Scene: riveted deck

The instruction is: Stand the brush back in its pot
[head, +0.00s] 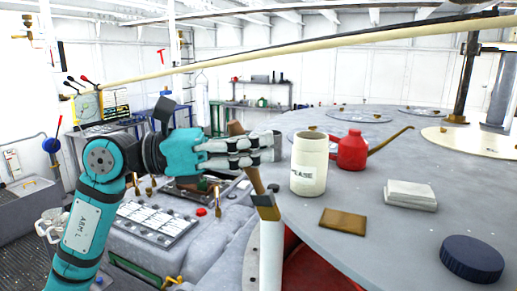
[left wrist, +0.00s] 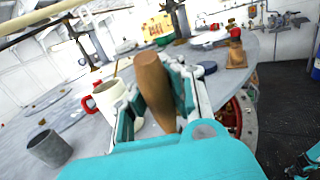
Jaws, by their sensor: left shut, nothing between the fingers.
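My left gripper (head: 268,148) is shut at the table's left edge, its fingers level across a slanting brown wooden handle (head: 237,129), which looks like the brush. A white pot with dark lettering (head: 310,165) stands upright right of the fingertips. A grey cup (left wrist: 50,148) stands on the table in the left wrist view.
A red can with a long spout (head: 352,150) stands close behind the white pot. A brown pad (head: 343,219), a white stack (head: 411,194) and a dark blue lid (head: 472,257) lie on the grey table (head: 400,245). A white tube (head: 271,255) rises below the handle.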

